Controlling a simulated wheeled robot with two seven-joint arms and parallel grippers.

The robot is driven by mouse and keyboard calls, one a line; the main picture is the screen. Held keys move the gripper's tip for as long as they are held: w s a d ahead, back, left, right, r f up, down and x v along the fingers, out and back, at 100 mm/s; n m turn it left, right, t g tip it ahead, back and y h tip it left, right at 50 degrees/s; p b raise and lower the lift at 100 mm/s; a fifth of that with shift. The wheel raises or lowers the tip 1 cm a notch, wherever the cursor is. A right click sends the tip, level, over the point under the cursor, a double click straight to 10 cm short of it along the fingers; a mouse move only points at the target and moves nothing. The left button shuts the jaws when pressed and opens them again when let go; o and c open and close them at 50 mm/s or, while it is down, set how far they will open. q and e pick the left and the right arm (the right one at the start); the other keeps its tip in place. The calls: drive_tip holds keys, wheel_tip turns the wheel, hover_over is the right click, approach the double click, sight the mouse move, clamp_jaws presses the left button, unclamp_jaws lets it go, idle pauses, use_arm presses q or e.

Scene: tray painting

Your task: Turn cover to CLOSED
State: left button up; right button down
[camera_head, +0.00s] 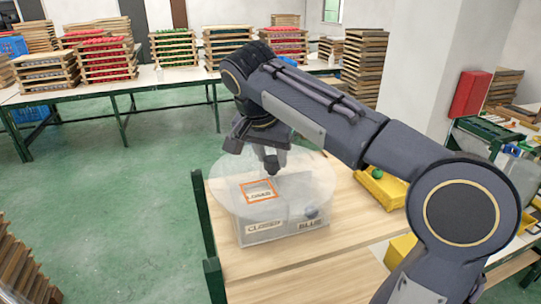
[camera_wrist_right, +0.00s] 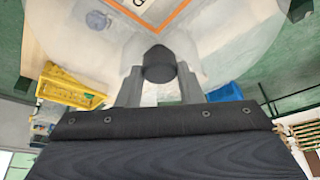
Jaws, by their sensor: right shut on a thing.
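The cover (camera_head: 225,185) is a round, see-through disc lying flat over a pale clear box (camera_head: 285,236) on the wooden table. An orange-framed label (camera_head: 258,191) shows on or through the disc; its word is hard to read. The box front bears a "CLOSED" label (camera_head: 266,227) and a "BLUE" label (camera_head: 310,223). A bluish round thing (camera_head: 311,212) shows inside at the right. My right gripper (camera_head: 271,163) points down at the disc's middle, shut on the dark knob (camera_wrist_right: 158,63), with one finger on each side in the wrist view. My left gripper is not in view.
A yellow bin (camera_head: 392,194) holding a green ball (camera_head: 377,173) stands right of the box, partly behind my arm. Another yellow bin (camera_head: 401,246) is nearer. Tables with stacked wooden trays (camera_head: 108,61) stand at the back.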

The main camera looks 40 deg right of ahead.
drive_tip(key=shift+m, duration=0.4)
drive_tip(key=c, duration=1)
unclamp_jaws()
drive_tip(key=v, duration=0.7)
drive_tip(key=shift+a+r, duration=0.2)
drive_tip(key=shift+r, duration=0.15)
